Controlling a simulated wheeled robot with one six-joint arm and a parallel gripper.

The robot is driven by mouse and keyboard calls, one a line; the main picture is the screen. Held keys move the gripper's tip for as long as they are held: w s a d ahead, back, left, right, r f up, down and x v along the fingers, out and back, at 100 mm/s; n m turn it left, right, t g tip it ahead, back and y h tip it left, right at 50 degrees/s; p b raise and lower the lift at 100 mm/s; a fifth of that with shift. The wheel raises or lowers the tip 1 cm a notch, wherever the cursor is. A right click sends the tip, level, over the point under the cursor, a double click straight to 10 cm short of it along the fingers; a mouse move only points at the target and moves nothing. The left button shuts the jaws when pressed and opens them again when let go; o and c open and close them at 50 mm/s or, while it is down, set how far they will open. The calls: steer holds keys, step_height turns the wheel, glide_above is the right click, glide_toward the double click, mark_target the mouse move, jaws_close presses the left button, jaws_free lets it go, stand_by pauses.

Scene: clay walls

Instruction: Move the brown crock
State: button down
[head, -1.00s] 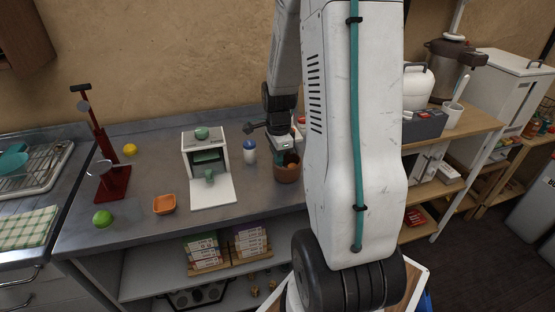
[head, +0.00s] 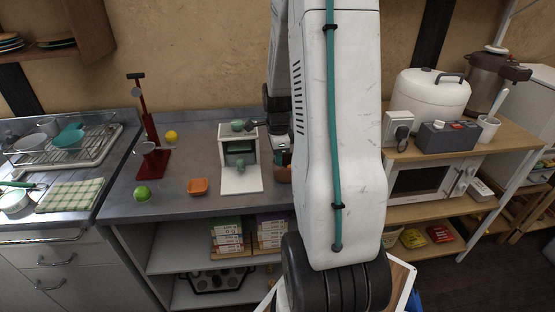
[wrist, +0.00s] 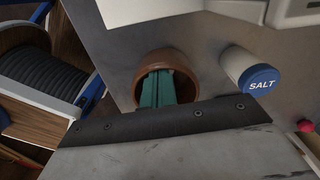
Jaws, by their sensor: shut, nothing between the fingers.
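The brown crock (head: 285,174) stands on the grey counter in the head view, mostly hidden behind my arm. In the wrist view the round brown crock (wrist: 180,60) shows its open mouth. My gripper (wrist: 158,82) has teal fingers that are shut together and point into the crock's mouth, with nothing seen between them. I cannot tell whether they touch its wall. In the head view my gripper is largely hidden by my arm.
A salt jar (wrist: 252,76) with a blue lid stands close beside the crock. A white machine (head: 240,180) stands left of it. An orange dish (head: 198,186), a lime (head: 142,193), a yellow fruit (head: 171,136) and a red stand (head: 150,130) are farther left.

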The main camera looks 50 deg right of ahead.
step_height(320, 180, up, 10)
stand_by(0.4)
steer(key=s+a+r+n, duration=0.3)
steer(key=s+a+n, duration=0.1)
steer(key=a+n, duration=0.4)
steer(key=s+a+r+n+t, duration=0.1)
steer(key=s+a+r+n, duration=0.3)
steer(key=a+n, duration=0.5)
steer(key=s+a+r+n, duration=0.4)
steer(key=s+a+n, duration=0.2)
steer(key=a+n, duration=0.3)
steer(key=a, duration=0.4)
steer(key=shift+s+a, duration=0.15)
steer(key=shift+a, duration=0.15)
